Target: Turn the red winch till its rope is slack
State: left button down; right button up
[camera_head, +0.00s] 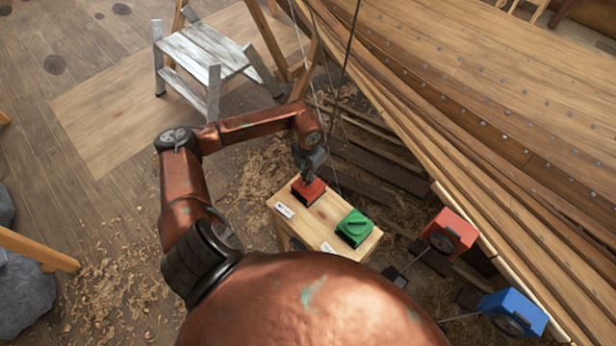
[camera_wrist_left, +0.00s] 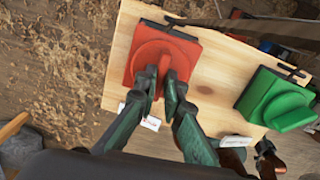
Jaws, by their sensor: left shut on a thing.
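The red winch (camera_head: 309,192) sits on the left part of a small wooden stand (camera_head: 327,211). In the left wrist view the red winch (camera_wrist_left: 148,50) shows a round top with a raised grip. My left gripper (camera_head: 308,176) reaches down onto it from above. In the left wrist view my left gripper (camera_wrist_left: 169,82) is shut on the winch's raised grip, one finger on each side. Thin ropes (camera_head: 345,75) run up beside the hull; I cannot tell which belongs to the red winch or how taut it is.
A green winch (camera_head: 354,226) stands on the same stand, to the right. A red lamp-like box (camera_head: 450,232) and a blue one (camera_head: 513,312) stand at right. The plank hull (camera_head: 470,100) fills the upper right. A stepladder (camera_head: 203,52) stands at upper left.

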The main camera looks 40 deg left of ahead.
pick_arm(q)
jog(key=shift+w+a+r, duration=0.1)
jog(key=c, duration=2)
grip_release()
jog(key=shift+c, duration=0.2)
notch_tip(320, 180, up, 12)
